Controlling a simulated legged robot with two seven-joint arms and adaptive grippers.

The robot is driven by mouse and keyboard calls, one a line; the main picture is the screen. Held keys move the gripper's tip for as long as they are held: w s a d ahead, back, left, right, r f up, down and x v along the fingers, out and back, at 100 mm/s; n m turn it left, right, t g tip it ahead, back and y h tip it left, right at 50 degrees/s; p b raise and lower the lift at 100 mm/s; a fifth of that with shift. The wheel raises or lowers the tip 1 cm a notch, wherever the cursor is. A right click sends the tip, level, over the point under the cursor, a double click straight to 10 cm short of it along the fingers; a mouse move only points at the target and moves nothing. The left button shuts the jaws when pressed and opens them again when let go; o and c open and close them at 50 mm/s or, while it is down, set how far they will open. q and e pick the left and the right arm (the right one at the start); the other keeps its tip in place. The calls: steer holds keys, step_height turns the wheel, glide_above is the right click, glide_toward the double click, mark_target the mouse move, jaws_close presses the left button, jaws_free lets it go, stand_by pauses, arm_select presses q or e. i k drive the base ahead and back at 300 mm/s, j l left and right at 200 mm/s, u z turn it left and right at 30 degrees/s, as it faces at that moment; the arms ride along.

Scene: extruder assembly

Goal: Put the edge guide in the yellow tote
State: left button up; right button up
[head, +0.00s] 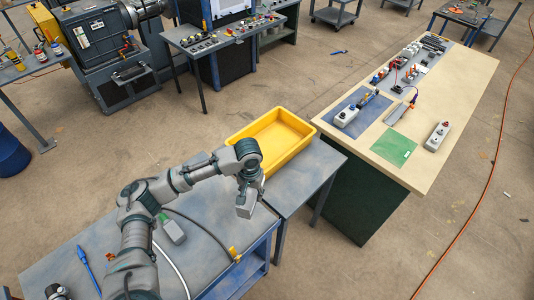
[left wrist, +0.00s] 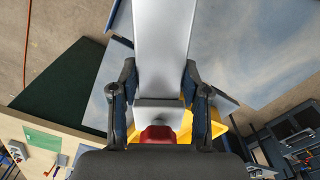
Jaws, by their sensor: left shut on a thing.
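My left gripper (head: 247,184) is shut on the edge guide, a grey metal piece (head: 245,204) that hangs below the fingers. In the left wrist view the guide is a long silver bar (left wrist: 163,45) with a block and a red part at its near end, between the two fingers (left wrist: 158,105). The yellow tote (head: 299,123) stands just beyond the gripper on the blue-grey table and looks empty. The arm covers its near left corner. Part of the tote (left wrist: 216,126) shows behind the fingers in the left wrist view. My right gripper is not seen.
A grey block with a green top (head: 171,229), a blue tool (head: 88,268) and cables lie on the near table (head: 215,272). A beige bench (head: 455,88) with a green sheet (head: 394,147) and several parts stands to the right.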

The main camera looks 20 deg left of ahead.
mark_target(266, 151)
steer(key=i+l+u, duration=0.2)
steer(key=l, duration=0.85)
steer(key=i+l+u, duration=0.1)
steer(key=i, duration=0.4)
steer(key=i+l+u, duration=0.1)
steer(key=i, duration=0.35)
steer(key=l, duration=0.1)
